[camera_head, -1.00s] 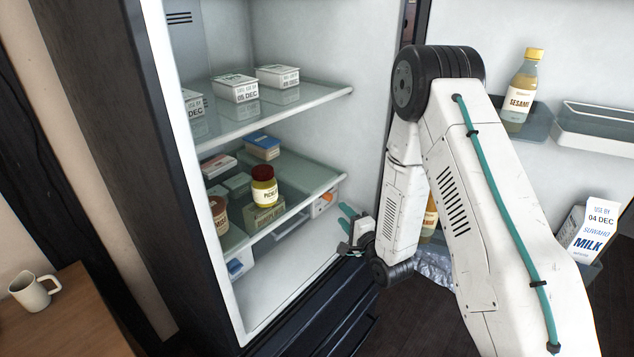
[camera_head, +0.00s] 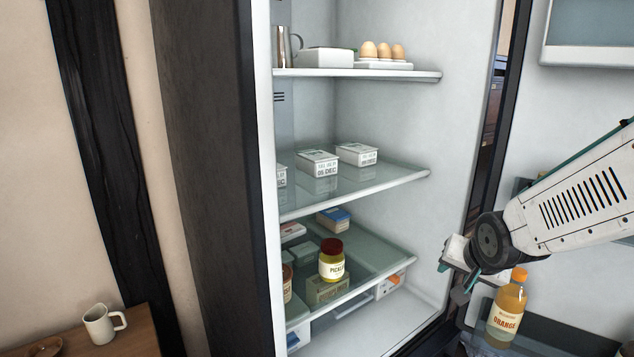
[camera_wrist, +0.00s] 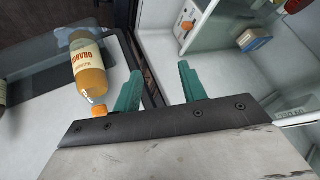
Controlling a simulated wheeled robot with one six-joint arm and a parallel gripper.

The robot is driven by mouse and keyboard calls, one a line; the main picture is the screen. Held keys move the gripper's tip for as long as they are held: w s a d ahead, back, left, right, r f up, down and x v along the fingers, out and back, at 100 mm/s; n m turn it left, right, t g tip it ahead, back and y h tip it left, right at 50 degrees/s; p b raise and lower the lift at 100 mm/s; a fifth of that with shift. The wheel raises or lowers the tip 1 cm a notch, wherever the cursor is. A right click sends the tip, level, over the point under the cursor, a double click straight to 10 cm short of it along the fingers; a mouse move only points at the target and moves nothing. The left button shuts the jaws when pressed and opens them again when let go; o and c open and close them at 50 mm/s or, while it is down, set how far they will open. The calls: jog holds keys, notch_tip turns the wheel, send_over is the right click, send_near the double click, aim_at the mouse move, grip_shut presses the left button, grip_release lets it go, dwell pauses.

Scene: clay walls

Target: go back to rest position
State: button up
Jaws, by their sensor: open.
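My gripper (camera_head: 456,282) is at the right of the head view, in front of the open fridge's right edge. Its two teal fingers also show in the wrist view (camera_wrist: 160,90), spread apart with nothing between them. An orange juice bottle (camera_head: 507,312) stands in the door bin just right of and below the gripper. In the wrist view the bottle (camera_wrist: 88,68) lies left of the fingers, its orange cap close to the left finger. I cannot tell if they touch. My white arm reaches in from the right edge.
The open fridge holds eggs (camera_head: 383,51) on the top shelf, white boxes (camera_head: 317,162) on the middle shelf (camera_head: 400,184), and a pickle jar (camera_head: 331,261) on the lower shelf. A mug (camera_head: 101,324) stands on a wooden table (camera_head: 140,335) at lower left.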

jog(key=s+a+r+n+g, duration=0.1)
jog(key=s+r+n+g, duration=0.2)
jog(key=s, duration=1)
jog(key=s+a+r+n+g, duration=0.1)
jog(key=s+r+n+g, duration=0.1)
jog(key=s, duration=1.2)
notch_tip(320, 180, up, 3)
jog(key=shift+f+n+g+y, duration=0.2)
jog(key=shift+n+g+y, duration=0.15)
jog(key=shift+g, duration=0.45)
